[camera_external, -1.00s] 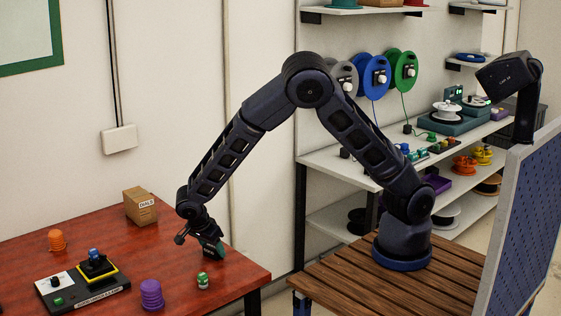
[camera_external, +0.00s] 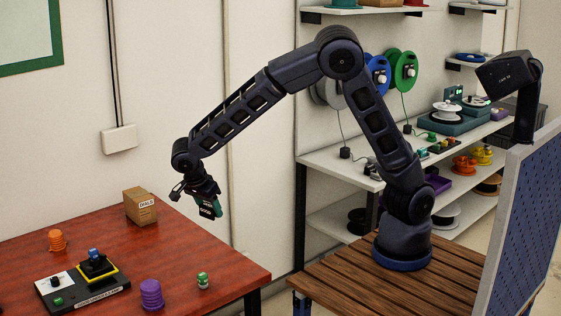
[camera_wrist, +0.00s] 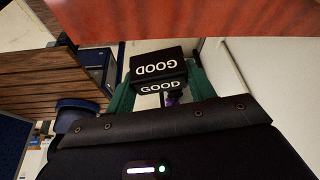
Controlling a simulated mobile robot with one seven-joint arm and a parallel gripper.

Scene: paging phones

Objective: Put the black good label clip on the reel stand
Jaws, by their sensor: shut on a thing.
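The black label clip (camera_wrist: 158,62) with white GOOD lettering is between the green fingers of my gripper (camera_wrist: 160,85) in the wrist view. In the external view my gripper (camera_external: 207,203) is shut on the clip (camera_external: 205,211) and holds it in the air above the back right part of the red table (camera_external: 190,240). A black base (camera_external: 105,299) with a yellow-edged square, a blue-topped part and a white front label stands at the table's left. I cannot tell for sure whether it is the reel stand.
A cardboard box (camera_external: 140,207) stands at the table's back. A purple ribbed piece (camera_external: 151,294), a small green-and-white piece (camera_external: 203,281) and an orange ribbed piece (camera_external: 57,240) stand on the table. The table's middle is mostly clear.

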